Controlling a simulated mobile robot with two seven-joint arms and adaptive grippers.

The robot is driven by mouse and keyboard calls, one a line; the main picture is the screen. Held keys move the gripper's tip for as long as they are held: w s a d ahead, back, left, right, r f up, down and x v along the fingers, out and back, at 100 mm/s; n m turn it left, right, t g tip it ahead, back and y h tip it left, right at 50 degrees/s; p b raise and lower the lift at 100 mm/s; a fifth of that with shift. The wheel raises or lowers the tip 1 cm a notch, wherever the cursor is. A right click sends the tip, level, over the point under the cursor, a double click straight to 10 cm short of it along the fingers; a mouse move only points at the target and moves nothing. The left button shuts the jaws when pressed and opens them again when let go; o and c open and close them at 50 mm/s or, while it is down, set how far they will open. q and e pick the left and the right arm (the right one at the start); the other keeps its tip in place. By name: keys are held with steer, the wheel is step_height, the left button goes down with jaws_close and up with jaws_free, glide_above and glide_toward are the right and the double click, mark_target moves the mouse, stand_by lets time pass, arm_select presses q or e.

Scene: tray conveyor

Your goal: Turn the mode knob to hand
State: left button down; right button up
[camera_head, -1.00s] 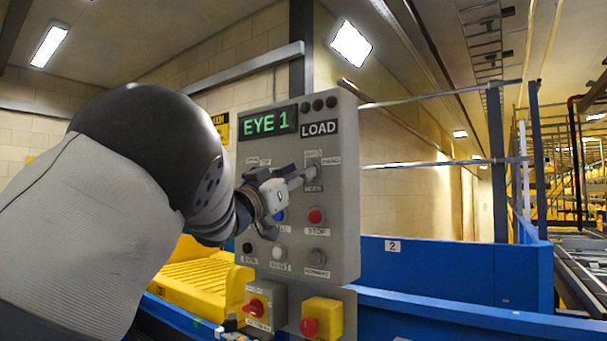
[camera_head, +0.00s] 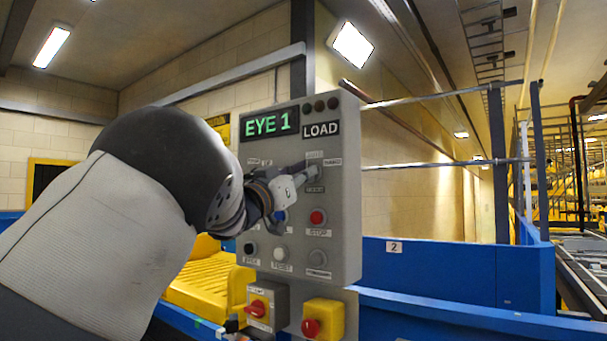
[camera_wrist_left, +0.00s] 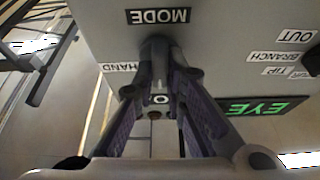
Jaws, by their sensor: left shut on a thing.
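The mode knob (camera_wrist_left: 155,46) is a dark knob on the grey control panel (camera_head: 347,240), with the MODE label (camera_wrist_left: 158,16) beside it in the left wrist view. My left gripper (camera_head: 309,174) reaches the panel's upper right part and is shut on the knob. Its two fingertips (camera_wrist_left: 158,62) cover most of the knob, so its pointer direction cannot be read. The HAND label (camera_wrist_left: 120,67) lies to the left of the knob in that upside-down view. In the head view, the HAND label (camera_head: 334,162) is right of the fingertips. My right gripper is not in view.
Below the grip are a red stop button (camera_head: 317,217) and several other buttons. A green EYE 1 display (camera_head: 269,122) is above, beside the LOAD sign (camera_head: 321,129). Two red-knobbed boxes (camera_head: 323,318) hang under the panel. A yellow tray (camera_head: 208,283) is behind.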

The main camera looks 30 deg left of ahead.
arm_select(q)
steer(key=shift+m, duration=0.3)
steer(key=m+g+h, duration=0.1)
steer(key=m+h, duration=0.1)
steer(key=m, duration=0.3)
steer(key=m+g+h, duration=0.1)
steer(key=m+h, duration=0.1)
steer(key=m, duration=0.3)
steer(key=m+g+h, duration=0.2)
steer(key=m, duration=0.3)
steer(key=shift+a+r, duration=0.15)
steer(key=shift+a, duration=0.05)
steer(key=c, duration=1.6)
jaws_free()
steer(key=shift+c, duration=0.2)
